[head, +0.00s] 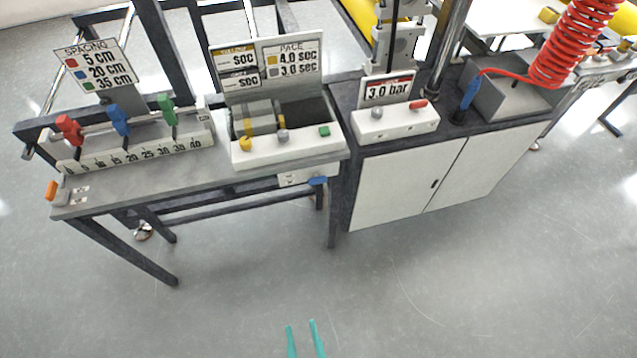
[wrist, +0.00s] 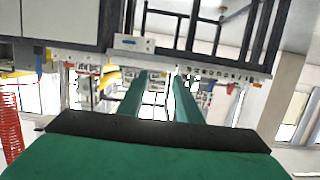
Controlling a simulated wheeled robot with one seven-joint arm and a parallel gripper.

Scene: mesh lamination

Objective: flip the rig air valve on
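A white plate (head: 290,180) with a blue lever (head: 318,181) sits on the front edge of the grey bench, below the pace unit. The lever lies roughly sideways; I cannot read its label. The plate also shows in the wrist view (wrist: 124,42), which looks upside down. A red lever (head: 418,104) lies on the white 3.0 bar box (head: 385,124) on the cabinet. No label names the air valve clearly. My gripper (head: 301,322), with teal fingers, is open and empty, low in front of the bench and apart from everything. Its fingers show in the wrist view (wrist: 160,76).
The spacing rail (head: 140,148) with red, blue and green clamps is at left. The pace unit (head: 290,148) has several knobs. A red coiled hose (head: 575,40) hangs at right, joined to a blue fitting (head: 468,97). The floor (head: 420,290) in front is clear.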

